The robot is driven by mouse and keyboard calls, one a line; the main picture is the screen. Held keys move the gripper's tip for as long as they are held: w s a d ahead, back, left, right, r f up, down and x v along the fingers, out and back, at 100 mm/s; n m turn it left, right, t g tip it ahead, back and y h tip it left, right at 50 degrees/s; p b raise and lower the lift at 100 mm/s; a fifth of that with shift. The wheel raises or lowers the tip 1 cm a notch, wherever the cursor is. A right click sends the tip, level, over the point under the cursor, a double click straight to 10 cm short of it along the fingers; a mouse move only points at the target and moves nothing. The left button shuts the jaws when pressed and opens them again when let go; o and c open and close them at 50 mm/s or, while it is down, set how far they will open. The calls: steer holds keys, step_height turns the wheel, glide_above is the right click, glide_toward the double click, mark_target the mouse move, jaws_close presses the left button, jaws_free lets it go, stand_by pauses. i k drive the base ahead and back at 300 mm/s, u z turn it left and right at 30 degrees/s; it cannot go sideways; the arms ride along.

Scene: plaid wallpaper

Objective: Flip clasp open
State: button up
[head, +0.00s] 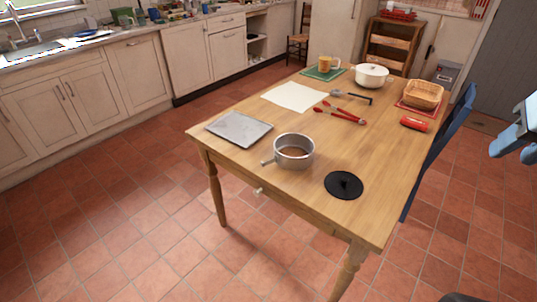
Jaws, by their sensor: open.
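A round silver pan (308,153) with a brown inside stands upright near the front of the wooden table (300,215). A short metal piece, which looks like its clasp (267,162), sticks out at the pan's lower left; whether it is open or shut is too small to tell. My gripper (517,146) is at the right edge of the head view, with pale blue fingers apart and nothing seen between them. It is beyond the table's right side, far from the pan. Part of it is cut off by the picture's edge.
A black disc (343,185) and a grey baking sheet (240,129) lie near the pan. Red tongs (345,115), white paper (293,97), a white pot (372,76) and a basket (423,94) sit farther back. A blue chair (437,150) stands at the table's right side.

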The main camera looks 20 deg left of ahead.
mark_target(263, 163)
steer(key=u, duration=0.1)
steer(key=k, duration=0.95)
steer(key=u, duration=0.6)
steer(key=i, duration=1)
steer(key=z, duration=0.05)
